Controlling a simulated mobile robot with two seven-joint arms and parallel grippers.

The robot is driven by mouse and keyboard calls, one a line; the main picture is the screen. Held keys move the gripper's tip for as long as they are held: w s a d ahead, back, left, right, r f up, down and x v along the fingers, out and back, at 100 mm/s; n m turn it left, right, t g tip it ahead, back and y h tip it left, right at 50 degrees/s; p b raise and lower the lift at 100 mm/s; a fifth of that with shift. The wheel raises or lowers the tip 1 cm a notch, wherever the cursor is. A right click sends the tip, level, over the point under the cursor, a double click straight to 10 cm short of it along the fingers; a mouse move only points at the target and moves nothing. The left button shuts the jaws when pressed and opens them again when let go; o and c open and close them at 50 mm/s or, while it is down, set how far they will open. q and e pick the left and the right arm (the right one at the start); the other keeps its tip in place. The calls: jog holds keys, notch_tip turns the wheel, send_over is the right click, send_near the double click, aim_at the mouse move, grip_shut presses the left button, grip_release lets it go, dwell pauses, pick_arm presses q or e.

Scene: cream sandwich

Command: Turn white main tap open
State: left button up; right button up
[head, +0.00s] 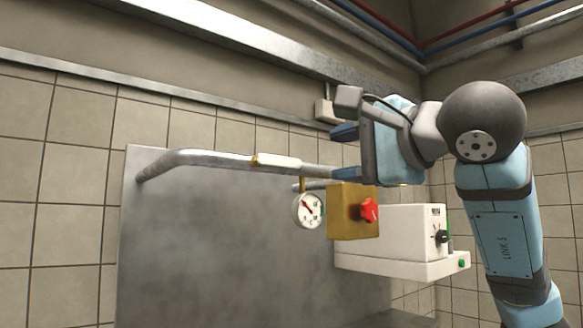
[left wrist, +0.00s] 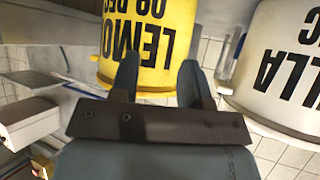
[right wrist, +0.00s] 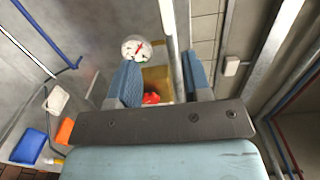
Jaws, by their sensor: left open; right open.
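The white tap handle (head: 278,161) lies along the metal pipe (head: 205,157), with small brass-coloured ends. In the right wrist view it appears as a pale piece (right wrist: 167,14) at the top edge, partly cut off. My right gripper (head: 345,152) is open, to the right of the handle and apart from it. In the right wrist view, the pipe runs through the gap between its fingers (right wrist: 163,84); contact cannot be told. My left gripper (left wrist: 157,78) is open and empty, out of the head view, before a yellow tub (left wrist: 150,40) marked LEMO.
A round gauge (head: 308,210) and a yellow box (head: 350,210) with a red knob (head: 369,211) hang below the pipe. A white machine (head: 400,235) stands right of them. A white tub (left wrist: 280,60) is beside the yellow one. Space left of the gauge is clear.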

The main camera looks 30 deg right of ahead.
aim_at(293, 163)
jog(key=w+p, duration=0.1)
jog(key=w, duration=0.3)
jog(key=w+p, duration=0.1)
jog(key=w, duration=0.3)
jog(key=w+a+p, duration=0.1)
jog(key=w, duration=0.3)
jog(key=shift+w+r+p, duration=0.1)
jog(key=shift+r+p, duration=0.25)
jog(key=shift+r, duration=0.05)
jog(key=shift+w+a, duration=0.15)
jog(key=shift+w, duration=0.35)
jog(key=shift+f, duration=0.1)
grip_shut()
